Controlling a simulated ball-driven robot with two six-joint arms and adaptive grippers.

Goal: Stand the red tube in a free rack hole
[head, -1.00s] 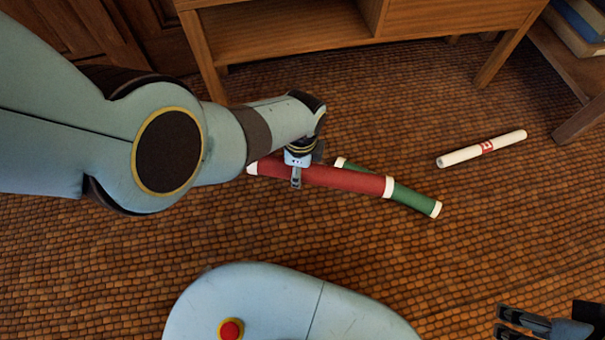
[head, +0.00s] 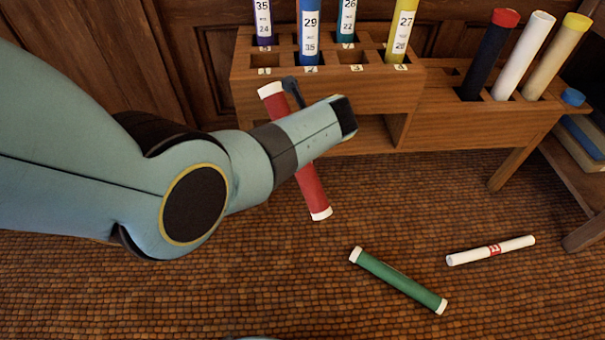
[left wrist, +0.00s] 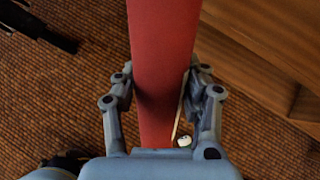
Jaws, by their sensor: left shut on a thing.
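The red tube (head: 311,190) has white ends and hangs tilted above the floor, its upper end close to the rack's front left. My left gripper (left wrist: 160,85) is shut around it, a finger on each side; in the head view my arm hides most of the grip. The wooden rack (head: 330,90) stands at the back. Its front row shows a free hole (head: 265,59) at the far left and another free hole (head: 352,57) third along. A blue tube (head: 311,35) and a yellow tube (head: 401,30) fill the other front holes. My right gripper is not in the head view.
Purple (head: 264,22) and teal (head: 346,22) tubes stand in the back row. The lower right section holds black (head: 487,60), white (head: 523,60) and beige (head: 556,60) tubes. A green tube (head: 400,281) and a white tube (head: 475,253) lie on the floor.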

